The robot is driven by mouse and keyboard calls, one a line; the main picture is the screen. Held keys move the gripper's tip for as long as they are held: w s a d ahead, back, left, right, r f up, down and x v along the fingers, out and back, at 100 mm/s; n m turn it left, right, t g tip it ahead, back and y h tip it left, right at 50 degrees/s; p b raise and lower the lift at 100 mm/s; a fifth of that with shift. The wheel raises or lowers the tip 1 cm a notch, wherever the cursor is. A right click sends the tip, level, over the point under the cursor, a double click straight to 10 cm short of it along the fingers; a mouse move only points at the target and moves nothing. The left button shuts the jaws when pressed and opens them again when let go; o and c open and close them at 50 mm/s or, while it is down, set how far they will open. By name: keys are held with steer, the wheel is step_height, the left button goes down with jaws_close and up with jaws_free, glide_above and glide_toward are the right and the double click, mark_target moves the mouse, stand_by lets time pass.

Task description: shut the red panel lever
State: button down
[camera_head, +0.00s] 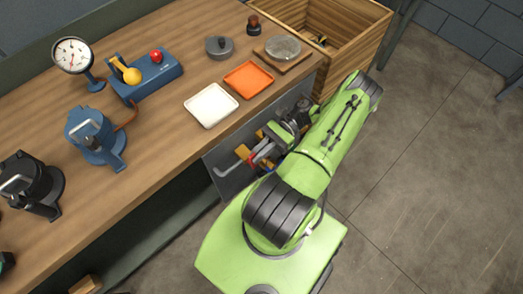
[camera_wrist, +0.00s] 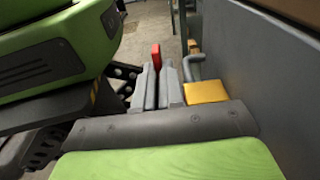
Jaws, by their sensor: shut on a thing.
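The red panel lever (camera_wrist: 155,56) shows in the wrist view as a red end at the tips of my fingers. In the head view only a small red bit (camera_head: 251,160) shows beside my gripper (camera_head: 257,158), at the grey panel (camera_head: 229,187) on the bench's front. My gripper (camera_wrist: 157,80) is shut on the red lever, its two grey fingers close together around it. The lever's base and pivot are hidden, so I cannot tell its exact angle.
A yellow part (camera_wrist: 205,92) and a grey bent handle (camera_wrist: 192,64) sit close right of my fingers, by the panel wall (camera_wrist: 265,70). The bench (camera_head: 150,160) overhangs the panel. A wooden crate (camera_head: 345,35) stands at the bench's far end. Floor (camera_head: 440,190) is clear on the right.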

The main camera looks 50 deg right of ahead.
steer(key=shift+d+f+y, duration=0.15)
steer(key=shift+d+y, duration=0.1)
steer(key=shift+y, duration=0.25)
steer(key=c, duration=1.2)
jaws_free()
steer(key=shift+c, duration=0.2)
